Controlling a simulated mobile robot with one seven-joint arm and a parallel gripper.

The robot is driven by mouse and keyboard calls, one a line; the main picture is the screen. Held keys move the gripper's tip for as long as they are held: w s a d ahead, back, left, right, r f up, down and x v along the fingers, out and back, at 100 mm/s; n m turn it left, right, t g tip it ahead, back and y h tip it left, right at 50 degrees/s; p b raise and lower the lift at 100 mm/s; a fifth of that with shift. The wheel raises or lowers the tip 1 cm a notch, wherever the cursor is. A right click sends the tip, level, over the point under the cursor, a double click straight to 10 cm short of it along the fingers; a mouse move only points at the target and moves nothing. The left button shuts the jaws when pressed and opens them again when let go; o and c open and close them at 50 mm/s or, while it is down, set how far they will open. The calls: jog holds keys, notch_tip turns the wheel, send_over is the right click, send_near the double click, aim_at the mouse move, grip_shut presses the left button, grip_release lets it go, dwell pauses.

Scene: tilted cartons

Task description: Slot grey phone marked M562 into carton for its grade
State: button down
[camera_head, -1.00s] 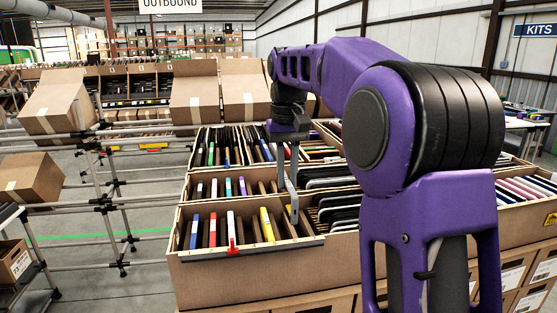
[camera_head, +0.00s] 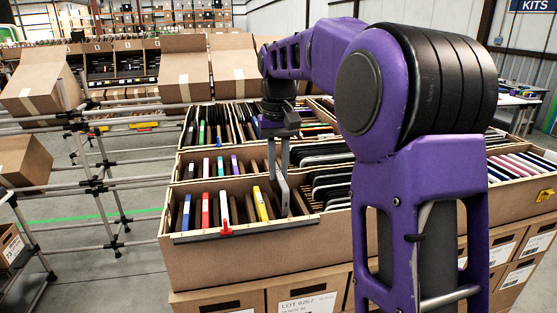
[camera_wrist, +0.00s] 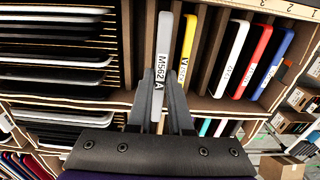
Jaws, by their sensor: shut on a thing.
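My gripper (camera_wrist: 163,100) is shut on a slim grey phone (camera_wrist: 164,50) whose edge label reads M562 A. In the head view my gripper (camera_head: 286,205) is at the front carton (camera_head: 215,255), just right of a yellow phone (camera_head: 260,204). The grey phone stands edge-up among the cardboard dividers, beside that yellow phone (camera_wrist: 187,45) in the wrist view. How deep it sits in the slot is hidden. White (camera_head: 223,208), red (camera_head: 205,210) and blue (camera_head: 186,212) phones stand farther left in the same row.
More divided rows with coloured phones lie behind. Dark phones (camera_head: 330,185) lie stacked right of my gripper. A red clip (camera_head: 226,229) sits on the carton's front rail. Large cartons (camera_head: 187,75) and a pipe rack (camera_head: 95,185) stand at the left and back.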

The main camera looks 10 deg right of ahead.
jog(key=shift+f+b, duration=1.2)
jog(key=shift+f, duration=2.1)
jog(key=shift+f, duration=0.3)
jog(key=c, duration=0.8)
grip_release()
jog(key=shift+o, duration=0.2)
notch_tip(320, 180, up, 17)
jog(key=p, duration=0.2)
jog(key=shift+r, duration=0.2)
notch_tip(320, 180, up, 7)
send_over(278, 195)
jog(key=w, duration=0.3)
jog(key=shift+s+d, duration=0.1)
jog(key=shift+d, duration=0.3)
